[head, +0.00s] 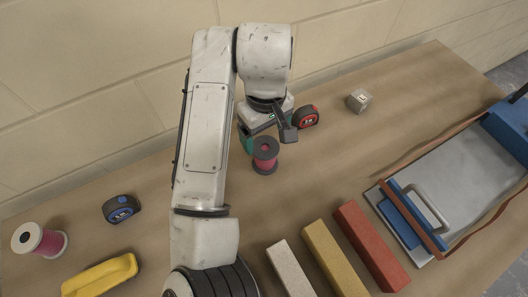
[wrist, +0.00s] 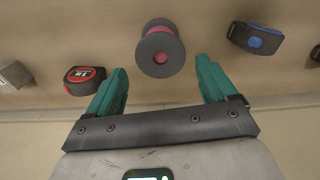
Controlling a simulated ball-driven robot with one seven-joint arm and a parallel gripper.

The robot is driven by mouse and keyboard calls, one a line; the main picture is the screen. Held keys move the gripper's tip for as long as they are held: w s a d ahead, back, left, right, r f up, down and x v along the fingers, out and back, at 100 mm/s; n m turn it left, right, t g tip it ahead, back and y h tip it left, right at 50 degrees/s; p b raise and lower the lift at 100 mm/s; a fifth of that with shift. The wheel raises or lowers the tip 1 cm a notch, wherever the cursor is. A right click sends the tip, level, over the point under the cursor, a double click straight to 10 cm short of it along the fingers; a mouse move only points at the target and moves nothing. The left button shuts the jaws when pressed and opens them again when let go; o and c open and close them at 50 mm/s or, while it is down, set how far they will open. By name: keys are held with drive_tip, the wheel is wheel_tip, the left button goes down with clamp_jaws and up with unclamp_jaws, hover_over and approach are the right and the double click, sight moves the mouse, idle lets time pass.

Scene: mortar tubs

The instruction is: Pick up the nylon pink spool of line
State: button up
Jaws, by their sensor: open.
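A spool with dark grey flanges and pinkish-red line (head: 265,155) stands on the table just in front of my gripper (head: 266,137). In the wrist view the same spool (wrist: 161,48) lies between and a little beyond the teal fingertips of my gripper (wrist: 161,68). The fingers are spread and empty, with a gap on each side of the spool. A second spool, with pale flanges and pink line (head: 41,241), lies at the far left of the table in the head view. It is not seen in the wrist view.
A red-faced tape measure (head: 306,116) and a small grey block (head: 359,101) sit behind my gripper. A blue-faced tape measure (head: 121,208) and a yellow-handled tool (head: 100,275) are at the left. White, yellow and red bars (head: 371,246) lie in front. A blue-edged tray (head: 465,170) is right.

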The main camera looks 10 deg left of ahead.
sight(265, 157)
wheel_tip(265, 157, down, 10)
drive_tip(key=shift+f, duration=0.2)
idle(0.4)
drive_tip(key=shift+c, duration=0.3)
drive_tip(key=c, duration=0.9)
